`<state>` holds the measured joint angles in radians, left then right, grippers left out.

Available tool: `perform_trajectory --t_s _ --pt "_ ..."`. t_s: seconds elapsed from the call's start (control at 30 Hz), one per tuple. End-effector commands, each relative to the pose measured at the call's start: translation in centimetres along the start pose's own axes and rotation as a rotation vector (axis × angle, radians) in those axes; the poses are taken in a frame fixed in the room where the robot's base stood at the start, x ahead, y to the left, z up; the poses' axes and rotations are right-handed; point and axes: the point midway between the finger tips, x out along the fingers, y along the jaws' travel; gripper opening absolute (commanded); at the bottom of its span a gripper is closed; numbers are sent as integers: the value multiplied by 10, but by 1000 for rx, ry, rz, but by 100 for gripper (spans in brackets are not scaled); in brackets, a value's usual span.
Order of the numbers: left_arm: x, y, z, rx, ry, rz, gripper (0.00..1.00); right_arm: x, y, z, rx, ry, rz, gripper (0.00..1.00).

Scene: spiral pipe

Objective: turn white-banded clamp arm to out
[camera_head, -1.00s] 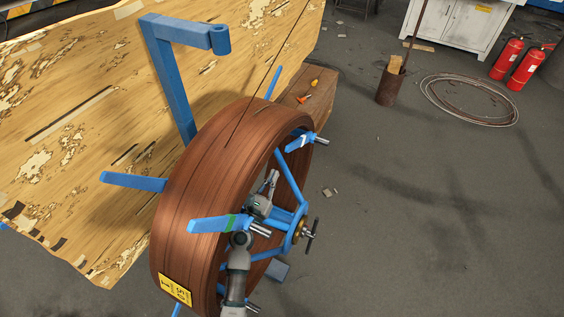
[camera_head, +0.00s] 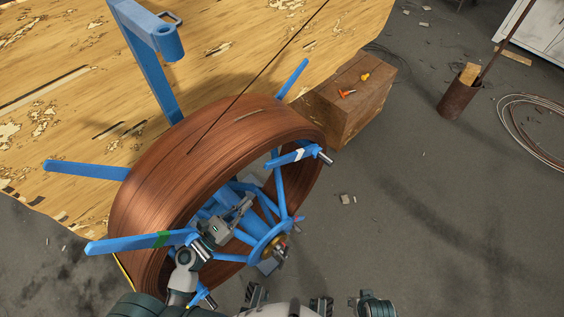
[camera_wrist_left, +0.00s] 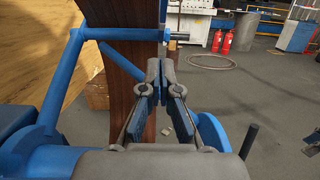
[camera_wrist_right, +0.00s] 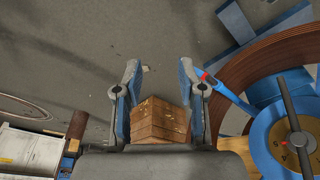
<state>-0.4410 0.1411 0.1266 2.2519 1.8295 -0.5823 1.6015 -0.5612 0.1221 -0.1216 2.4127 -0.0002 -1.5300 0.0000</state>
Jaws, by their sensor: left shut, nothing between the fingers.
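The white-banded clamp arm (camera_head: 285,160) is a short blue bar with a white band, at the right front rim of the brown coil (camera_head: 160,180). A grey pin shows at its right end. My left gripper (camera_head: 243,207) is inside the reel opening, left of and below that arm, apart from it. Its fingers are together and empty in the left wrist view (camera_wrist_left: 160,70). My right gripper is open and empty in the right wrist view (camera_wrist_right: 159,68), with its fingers well apart. In the head view it is at the bottom edge, partly cut off.
A green-banded blue arm (camera_head: 125,243) sticks out left near my left wrist. Blue spokes and a hub (camera_head: 270,245) fill the reel opening. A wooden box (camera_head: 350,105) stands behind the coil. A wooden panel (camera_head: 240,50) is at the back left.

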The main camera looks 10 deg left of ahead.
Motion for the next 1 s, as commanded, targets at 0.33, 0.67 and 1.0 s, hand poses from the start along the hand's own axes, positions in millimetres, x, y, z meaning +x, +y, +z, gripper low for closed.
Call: perform_trajectory --t_s 0.33,0.67,1.0 --pt "49 -3 4 3 -2 -6 0 31 -7 6 1 -22 -9 40" --pt "113 -7 12 6 1 -5 0 75 -5 13 -3 -31 -10 40" --pt "129 -4 28 1 3 -3 0 108 -8 24 -8 -38 -9 40"
